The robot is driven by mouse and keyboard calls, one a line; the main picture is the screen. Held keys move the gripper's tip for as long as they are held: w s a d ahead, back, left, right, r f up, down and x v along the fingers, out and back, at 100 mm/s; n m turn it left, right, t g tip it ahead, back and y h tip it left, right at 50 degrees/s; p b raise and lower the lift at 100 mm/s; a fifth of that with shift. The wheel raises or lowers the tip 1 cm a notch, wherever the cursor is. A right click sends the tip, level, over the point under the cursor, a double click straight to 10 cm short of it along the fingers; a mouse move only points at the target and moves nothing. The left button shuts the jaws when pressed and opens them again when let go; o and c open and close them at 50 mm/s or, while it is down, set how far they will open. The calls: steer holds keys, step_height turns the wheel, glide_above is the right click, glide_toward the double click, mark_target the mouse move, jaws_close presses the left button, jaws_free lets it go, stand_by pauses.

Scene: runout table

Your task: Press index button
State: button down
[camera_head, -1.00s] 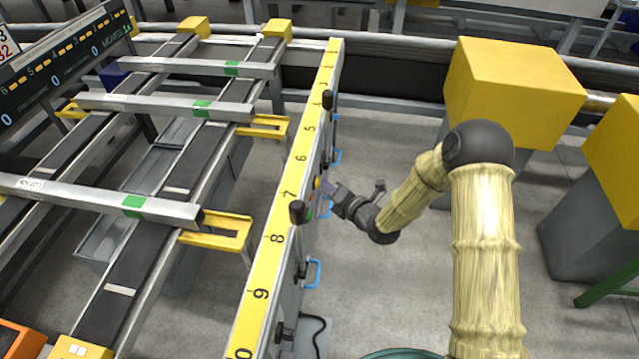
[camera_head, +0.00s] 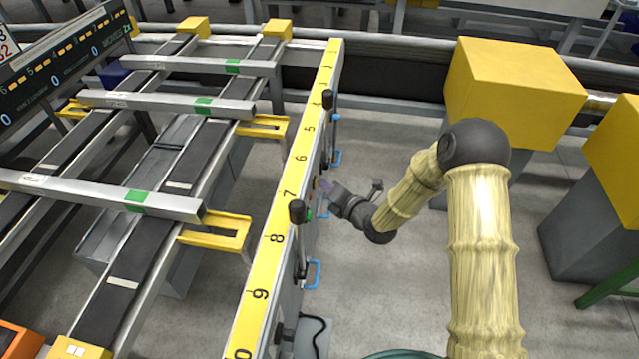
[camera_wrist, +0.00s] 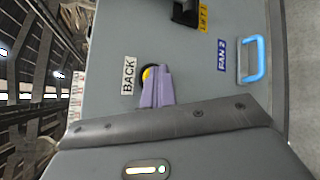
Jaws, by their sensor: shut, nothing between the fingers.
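My gripper (camera_head: 323,186) is shut and empty, its purple fingers pointing left at the side panel (camera_head: 306,240) of the yellow numbered rail, near mark 7. In the wrist view the purple fingertips (camera_wrist: 156,72) lie over a round yellow button (camera_wrist: 147,74) with a dark surround and partly hide it. The label beside that button (camera_wrist: 128,75) reads "BACK". No label reading "index" is legible. I cannot tell whether the tips touch the button or whether it is pressed in.
Black-knobbed levers (camera_head: 297,212) stand out from the panel. Silver bars (camera_head: 90,193) lie across the runout rails.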

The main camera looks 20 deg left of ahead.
steer(key=shift+d, duration=0.1)
steer(key=shift+w+d+b, duration=0.15)
steer(key=shift+d+b, duration=0.15)
steer(key=shift+d, duration=0.45)
steer(key=d, duration=0.2)
steer(key=w+d+b, duration=0.1)
steer(key=d, duration=0.2)
steer(key=shift+w, duration=0.1)
stand_by(1.0)
